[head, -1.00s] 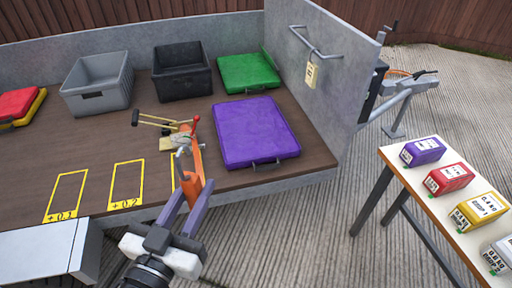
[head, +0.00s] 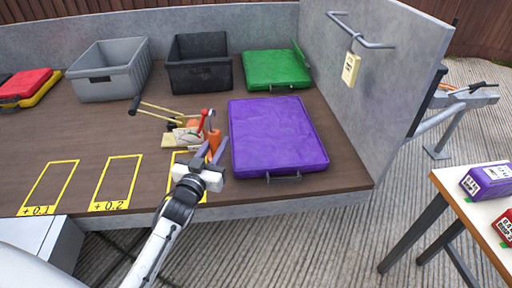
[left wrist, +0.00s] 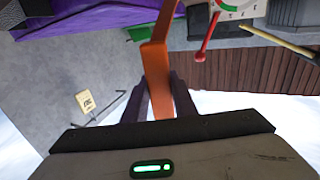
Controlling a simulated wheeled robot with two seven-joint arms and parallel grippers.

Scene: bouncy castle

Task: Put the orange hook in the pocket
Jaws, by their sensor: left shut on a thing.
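The orange hook (head: 214,139) stands up between the purple fingers of my left gripper (head: 211,153), near the front edge of the brown table. In the left wrist view the orange hook (left wrist: 155,60) runs up from between the fingers of the left gripper (left wrist: 160,95), which are shut on it. A purple padded case (head: 277,135) lies flat just right of the gripper. I cannot make out a pocket for certain. My right gripper is not in view.
A small device with a red lever (head: 206,121) stands close behind the hook. A grey bin (head: 110,72), a black bin (head: 199,73) and a green case (head: 276,69) are farther back. A grey wall (head: 380,65) with a rail (head: 362,42) rises at right. Yellow outlined spaces at left are empty.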

